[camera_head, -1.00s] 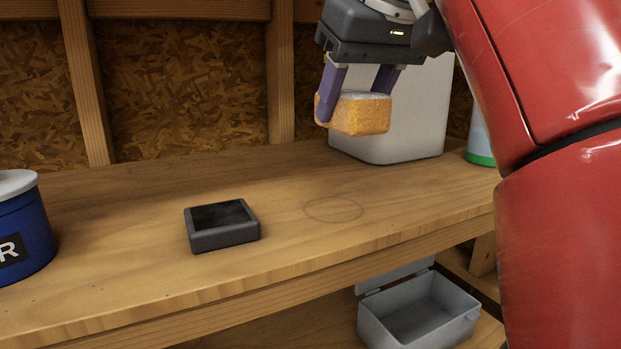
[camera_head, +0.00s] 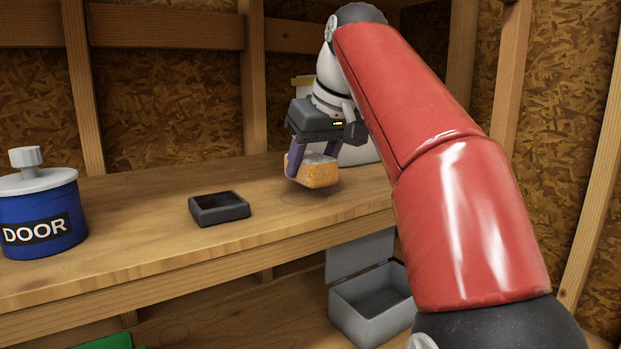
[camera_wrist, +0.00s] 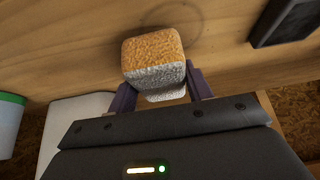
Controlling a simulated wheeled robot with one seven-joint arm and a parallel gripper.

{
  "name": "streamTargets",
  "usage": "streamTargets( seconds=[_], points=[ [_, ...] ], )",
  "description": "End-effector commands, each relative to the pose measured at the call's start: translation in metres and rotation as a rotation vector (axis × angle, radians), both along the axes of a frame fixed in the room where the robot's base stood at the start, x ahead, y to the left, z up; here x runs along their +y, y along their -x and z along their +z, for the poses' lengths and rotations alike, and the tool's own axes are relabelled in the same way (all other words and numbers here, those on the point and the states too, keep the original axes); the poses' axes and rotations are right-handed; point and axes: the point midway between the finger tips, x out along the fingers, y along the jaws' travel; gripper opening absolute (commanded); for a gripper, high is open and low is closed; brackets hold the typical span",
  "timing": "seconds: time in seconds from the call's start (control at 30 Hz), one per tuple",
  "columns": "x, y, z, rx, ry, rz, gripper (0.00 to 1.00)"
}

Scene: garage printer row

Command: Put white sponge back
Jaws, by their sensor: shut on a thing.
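The sponge (camera_head: 319,172) is orange-yellow on its main part with a white layer. My gripper (camera_head: 311,165) is shut on it and holds it above the bench, to the right of a small dark tray. In the wrist view the sponge (camera_wrist: 153,58) sits between the two purple fingers, with its orange and white sides showing. The dark square tray (camera_head: 219,208) lies on the bench and looks empty. The tray's corner also shows in the wrist view (camera_wrist: 287,22). A faint ring mark (camera_wrist: 172,22) on the wood lies near the sponge in that view.
A blue canister labelled DOOR (camera_head: 43,214) stands at the left of the bench (camera_head: 130,245). A white container (camera_head: 358,152) stands behind my gripper, partly hidden. An open grey box (camera_head: 372,305) sits on the lower shelf. The bench between canister and tray is clear.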

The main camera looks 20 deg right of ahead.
Motion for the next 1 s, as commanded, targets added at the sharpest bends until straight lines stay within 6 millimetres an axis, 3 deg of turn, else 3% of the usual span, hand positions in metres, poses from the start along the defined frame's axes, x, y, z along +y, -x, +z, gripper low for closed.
streamTargets(
  seconds=[0.13, 0.43, 0.47, 0.6, 1.0],
  points=[
    [-0.002, 0.003, -0.021, -0.004, 0.0, 0.0, 0.32],
    [-0.003, 0.005, -0.022, 0.001, 0.0, 0.002, 0.32],
    [-0.003, 0.005, -0.023, 0.001, 0.0, 0.003, 0.53],
    [-0.003, 0.005, -0.022, 0.0, 0.0, 0.002, 0.71],
    [-0.002, 0.005, -0.015, -0.003, 0.001, 0.001, 0.72]
  ],
)
